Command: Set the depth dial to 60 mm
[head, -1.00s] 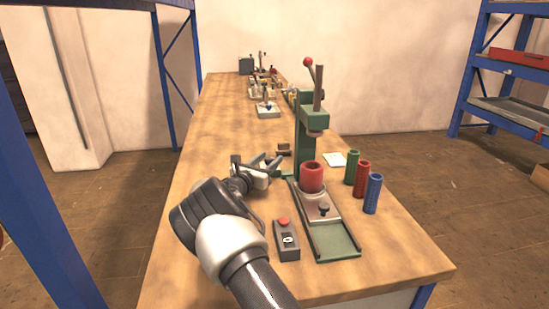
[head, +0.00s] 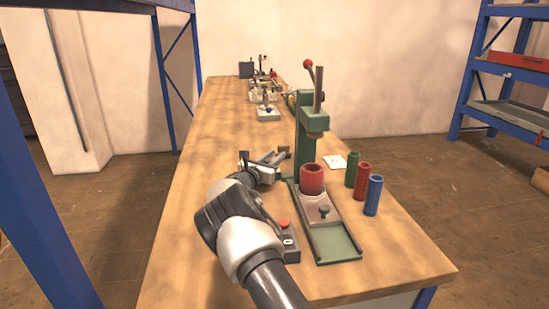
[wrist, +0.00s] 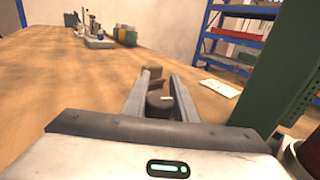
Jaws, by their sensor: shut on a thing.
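My gripper (head: 279,156) is at the left side of the green press (head: 304,145), low over the bench. In the wrist view, the fingers (wrist: 158,92) are closed on a dark round knob (wrist: 160,103) with a pale mark on its top, which looks like the depth dial. A small brown block (wrist: 151,74) stands just beyond the knob; it also shows in the head view (head: 284,150). No scale or number is readable around the knob, and its lower part is hidden by my gripper.
A red cup (head: 312,180) stands on the press base (head: 340,246). Green (head: 352,170), red (head: 362,182) and blue (head: 373,196) cylinders stand to the right, near a white card (head: 335,161). A grey box with a red button (head: 284,225) is partly behind my arm. The bench's left side is clear.

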